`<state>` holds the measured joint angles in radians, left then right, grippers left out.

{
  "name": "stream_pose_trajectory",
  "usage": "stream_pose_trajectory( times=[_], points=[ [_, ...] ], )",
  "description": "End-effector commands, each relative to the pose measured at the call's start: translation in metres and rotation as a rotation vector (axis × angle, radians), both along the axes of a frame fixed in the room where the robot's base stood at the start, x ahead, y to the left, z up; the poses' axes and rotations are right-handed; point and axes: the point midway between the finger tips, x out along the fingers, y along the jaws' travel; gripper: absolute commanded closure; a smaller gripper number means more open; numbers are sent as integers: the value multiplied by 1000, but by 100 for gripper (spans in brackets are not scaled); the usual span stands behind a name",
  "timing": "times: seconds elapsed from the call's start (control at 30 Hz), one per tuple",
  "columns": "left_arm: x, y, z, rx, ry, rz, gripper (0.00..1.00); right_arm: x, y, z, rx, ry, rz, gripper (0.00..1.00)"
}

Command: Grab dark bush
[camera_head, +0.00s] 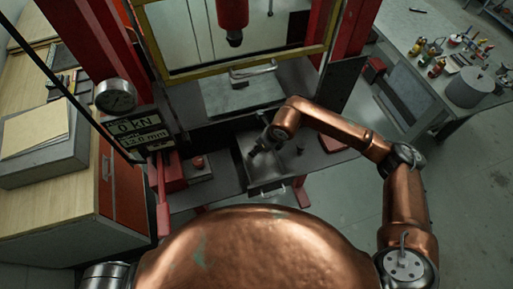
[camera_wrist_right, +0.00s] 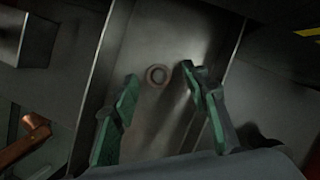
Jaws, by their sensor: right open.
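A small ring-shaped bush (camera_wrist_right: 157,75), dull brownish with a dark hole, lies on the metal tray (camera_wrist_right: 150,35) in the right wrist view. My right gripper (camera_wrist_right: 159,80) is open, its green fingers on either side of the bush in that view. No contact shows, and I cannot tell the height above the tray. In the head view my right gripper (camera_head: 257,148) reaches down over the tray (camera_head: 268,187), and I cannot make out the bush there. My left gripper is not in view.
A red press with a yellow-framed window (camera_head: 168,77) stands behind the tray. A gauge (camera_head: 115,96) and a display (camera_head: 140,133) are left of it. A wooden bench (camera_head: 45,195) is at the left. A table with bottles and a grey pot (camera_head: 470,88) is at the right.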

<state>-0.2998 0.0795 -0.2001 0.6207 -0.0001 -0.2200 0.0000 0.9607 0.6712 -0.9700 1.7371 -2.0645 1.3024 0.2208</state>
Motion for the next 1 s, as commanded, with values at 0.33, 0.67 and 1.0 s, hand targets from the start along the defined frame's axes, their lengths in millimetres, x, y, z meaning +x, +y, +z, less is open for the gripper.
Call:
stream_pose_trajectory(
  times=[0.33, 0.67, 1.0],
  points=[
    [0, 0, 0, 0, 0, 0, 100, 0, 0, 1, 1, -1, 0, 80],
    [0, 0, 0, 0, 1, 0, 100, 0, 0, 1, 1, -1, 0, 100],
    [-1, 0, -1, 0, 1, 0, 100, 0, 0, 4, 2, -1, 0, 100]
  ],
)
